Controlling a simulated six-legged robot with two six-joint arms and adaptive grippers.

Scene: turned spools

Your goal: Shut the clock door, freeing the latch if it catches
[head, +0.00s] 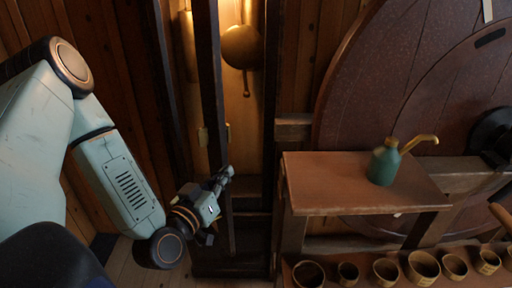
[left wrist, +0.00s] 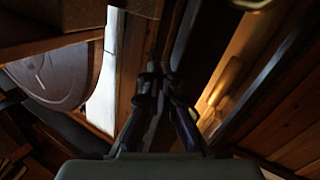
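The clock door (head: 209,75) is a tall, dark, narrow frame that stands ajar in front of the lit clock case (head: 255,125). A brass pendulum (head: 241,46) hangs inside the case. A small pale fitting (head: 203,136), perhaps part of the latch, sits at the door's edge; whether it catches cannot be told. My left gripper (head: 226,173) is at the lower part of the door frame, touching or very near it. In the left wrist view its fingertips (left wrist: 158,72) are close together, with nothing clearly held between them. My right gripper is not in view.
A wooden shelf (head: 325,180) with a green oil can (head: 384,165) stands right of the clock. Several small cups (head: 386,271) line a lower ledge. A large reddish-brown disc (head: 365,85) fills the back right. Plank wall (head: 105,60) lies behind my left arm.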

